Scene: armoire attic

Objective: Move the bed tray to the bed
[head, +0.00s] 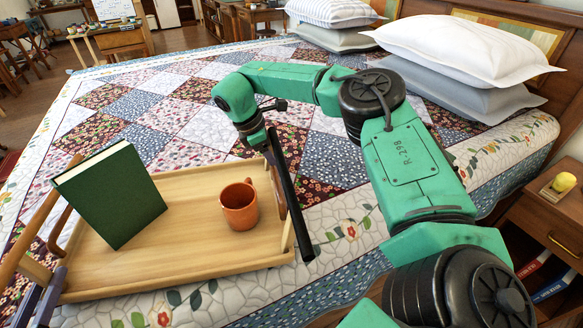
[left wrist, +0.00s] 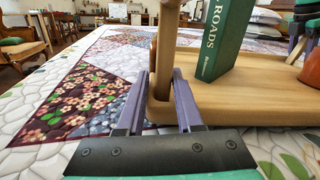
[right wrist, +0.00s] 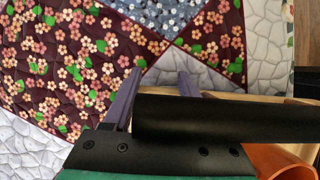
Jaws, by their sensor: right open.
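The wooden bed tray (head: 180,262) is over the quilted bed (head: 185,115), close to its near edge; I cannot tell whether its whole base touches the quilt. A green book (head: 112,195) stands tilted on it, beside an orange mug (head: 239,205). My left gripper (head: 50,285) is at the tray's left end; in the left wrist view its purple fingers (left wrist: 162,80) close on the wooden handle post. My right gripper (right wrist: 160,80) is open at the tray's right end, by a dark bar (head: 291,205) that partly covers one finger. Its fingertips are hidden in the head view.
Stacked pillows (head: 460,50) lie at the headboard. A nightstand (head: 545,230) with a yellow object (head: 561,184) stands at the right, near my right arm. The quilt beyond the tray is clear. Tables and chairs stand at the far left.

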